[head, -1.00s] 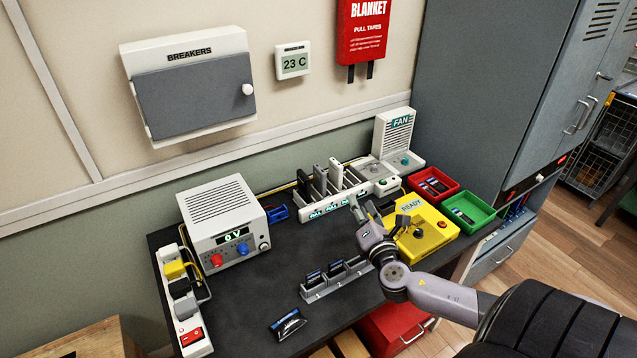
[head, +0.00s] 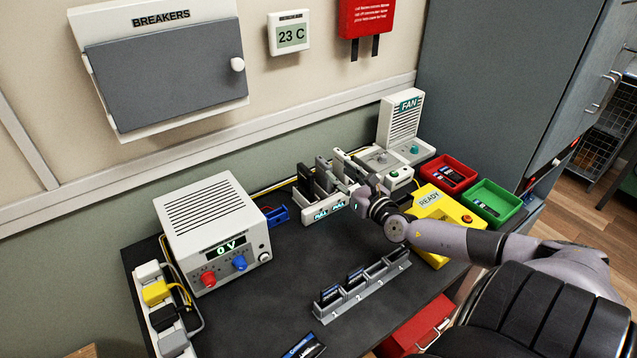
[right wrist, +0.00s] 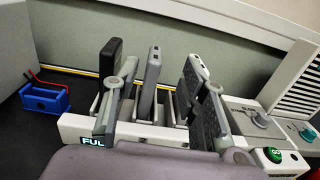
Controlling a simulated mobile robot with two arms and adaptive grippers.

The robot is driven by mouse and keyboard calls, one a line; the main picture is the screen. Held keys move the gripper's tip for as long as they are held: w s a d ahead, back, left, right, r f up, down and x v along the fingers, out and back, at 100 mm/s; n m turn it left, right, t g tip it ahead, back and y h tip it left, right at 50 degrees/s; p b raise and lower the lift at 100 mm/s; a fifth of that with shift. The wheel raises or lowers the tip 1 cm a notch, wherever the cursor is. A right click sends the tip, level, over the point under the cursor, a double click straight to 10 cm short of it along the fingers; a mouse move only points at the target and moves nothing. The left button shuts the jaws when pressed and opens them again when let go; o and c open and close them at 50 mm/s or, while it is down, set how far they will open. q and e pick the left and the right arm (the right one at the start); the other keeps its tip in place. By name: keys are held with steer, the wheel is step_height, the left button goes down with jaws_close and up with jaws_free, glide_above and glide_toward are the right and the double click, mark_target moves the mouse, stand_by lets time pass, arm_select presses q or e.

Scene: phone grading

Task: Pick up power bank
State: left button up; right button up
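Power banks stand upright in the slots of a white charging rack (head: 322,215) at the back of the table. A black one (head: 304,180), a grey one (head: 323,173) and a pale one (head: 341,163) show in the head view. My right gripper (head: 361,178) is at the rack's right end. In the right wrist view its open fingers (right wrist: 168,82) are apart, with the grey power bank (right wrist: 150,80) between them and the black one (right wrist: 107,62) outside at left. The pale one (right wrist: 198,78) is partly behind the right finger. Contact cannot be told. My left gripper is out of view.
A white power supply (head: 213,225) stands left of the rack. The yellow READY box (head: 446,208), a red tray (head: 448,170) and a green tray (head: 493,203) are at right. A grey phone holder (head: 362,287) stands in front. Dark tabletop between is clear.

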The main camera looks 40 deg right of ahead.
mark_target(317, 157)
steer(key=shift+w+d+f, duration=0.1)
steer(key=shift+w+f, duration=0.1)
steer(key=shift+w, duration=0.25)
steer(key=shift+w+d+f, duration=0.1)
steer(key=shift+w+f, duration=0.1)
steer(key=shift+w, duration=0.2)
steer(key=shift+w+r, duration=0.15)
steer(key=shift+w, duration=0.75)
steer(key=shift+w+d+f, duration=0.1)
steer(key=shift+w, duration=1.05)
steer(key=shift+w+f, duration=0.1)
steer(key=shift+w, duration=1)
steer(key=shift+c, duration=0.5)
jaws_close()
